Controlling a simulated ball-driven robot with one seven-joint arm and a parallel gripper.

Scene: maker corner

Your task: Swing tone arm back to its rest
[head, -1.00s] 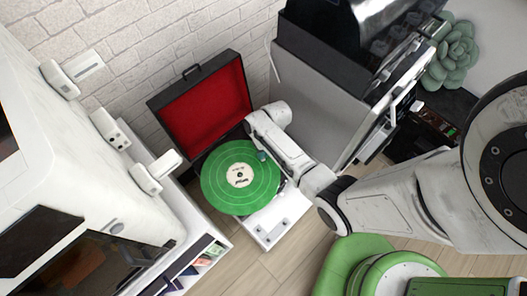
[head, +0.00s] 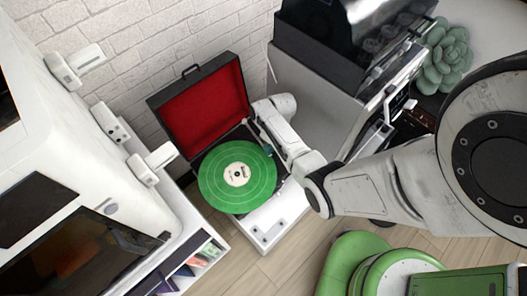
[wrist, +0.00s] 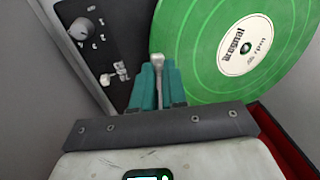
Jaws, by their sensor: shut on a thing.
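The green record (head: 222,190) lies on the turntable in an open case with a red-lined lid (head: 203,108). The record fills the upper right of the wrist view (wrist: 205,55). My gripper (wrist: 158,78) has teal fingers shut on the pale tone arm (wrist: 157,61), whose tip shows between them. The tip is at the record's left edge in the wrist view, beside the dark deck panel. In the head view my gripper (head: 268,150) is at the record's upper right edge, and my wrist hides most of the tone arm. The tone arm's rest cannot be made out.
A knob (wrist: 82,29) and small switches are on the deck panel. A white machine (head: 60,170) stands left of the turntable. A grey cabinet (head: 315,95) stands close behind my arm. A green stool (head: 350,262) is at the front, with bare floor beside it.

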